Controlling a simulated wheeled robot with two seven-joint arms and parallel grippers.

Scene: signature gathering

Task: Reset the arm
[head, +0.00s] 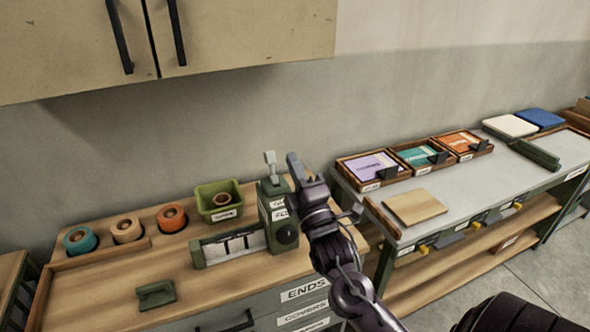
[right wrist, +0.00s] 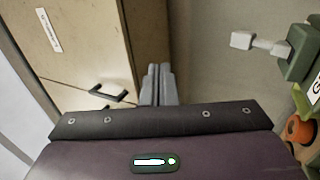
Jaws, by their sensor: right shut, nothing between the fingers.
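My right arm rises from the bottom of the head view, and my right gripper (head: 297,168) is raised in front of the green machine (head: 270,205) at the right end of the wooden bench. In the right wrist view its two grey fingers (right wrist: 157,84) are together with nothing between them, pointing toward the wall and cabinet. The machine's lever with a pale knob (right wrist: 258,43) shows to the right of the fingers, apart from them. My left gripper is not in view.
The wooden bench (head: 90,292) holds several tape rolls, a green bin (head: 218,201) and a green block (head: 156,294). To the right, a grey-topped table (head: 450,195) carries trays of coloured covers and a wooden board (head: 415,207). A wall cabinet (head: 230,35) hangs above.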

